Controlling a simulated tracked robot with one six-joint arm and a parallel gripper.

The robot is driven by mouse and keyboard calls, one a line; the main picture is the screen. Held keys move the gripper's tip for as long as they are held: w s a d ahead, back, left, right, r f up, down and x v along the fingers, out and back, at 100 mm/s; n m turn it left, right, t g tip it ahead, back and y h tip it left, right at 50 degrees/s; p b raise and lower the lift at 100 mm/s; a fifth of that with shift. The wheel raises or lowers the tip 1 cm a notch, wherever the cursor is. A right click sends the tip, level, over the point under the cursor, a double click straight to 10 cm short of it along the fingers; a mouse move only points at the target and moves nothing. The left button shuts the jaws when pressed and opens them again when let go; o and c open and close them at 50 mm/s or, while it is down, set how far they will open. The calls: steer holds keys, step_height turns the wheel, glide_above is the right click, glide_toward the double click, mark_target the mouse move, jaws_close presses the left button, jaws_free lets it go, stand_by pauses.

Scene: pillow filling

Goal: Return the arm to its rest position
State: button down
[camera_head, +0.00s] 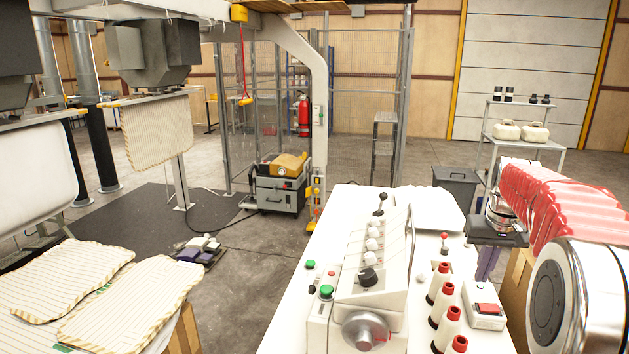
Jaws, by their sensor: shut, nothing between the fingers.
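My arm reaches in from the right edge, with a round silver joint close to the camera and a red ribbed sleeve. At its end my gripper (485,276) points down, with a dark body and narrow purplish fingers. The fingers are close together, shut and empty. My gripper hangs at the right side of the white sewing table (285,328), beyond the thread cones (447,325). The lower end of the fingers is small in the picture, and I cannot tell their exact height above the floor.
A white sewing machine (365,265) with knobs stands on the table. A switch box (486,314) sits near the table's right edge. A grey bin (456,186) and a shelf cart (525,139) stand behind. Striped pillow covers (125,300) lie at left. The middle floor is mostly open.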

steer(key=shift+n+t, duration=0.3)
steer(key=s+a+r, duration=0.1)
steer(key=a, duration=0.1)
steer(key=s+a+r, duration=0.1)
steer(key=s+a, duration=0.1)
steer(key=a, duration=0.1)
steer(key=s+a+r, duration=0.1)
steer(key=s+a, duration=0.1)
steer(key=shift+a+r, duration=0.2)
steer(key=shift+r, duration=0.1)
steer(key=s+a+f+n+t, duration=0.1)
steer(key=s+a+f, duration=0.1)
steer(key=s+a, duration=0.6)
steer(key=s+a+f+n+t, duration=0.1)
steer(key=s+a+f, duration=0.2)
steer(key=s+a, duration=0.6)
steer(key=s, duration=0.7)
steer(key=shift+s+a+f+t+y, duration=0.2)
steer(key=shift+t+y, duration=0.1)
steer(key=shift+t, duration=0.1)
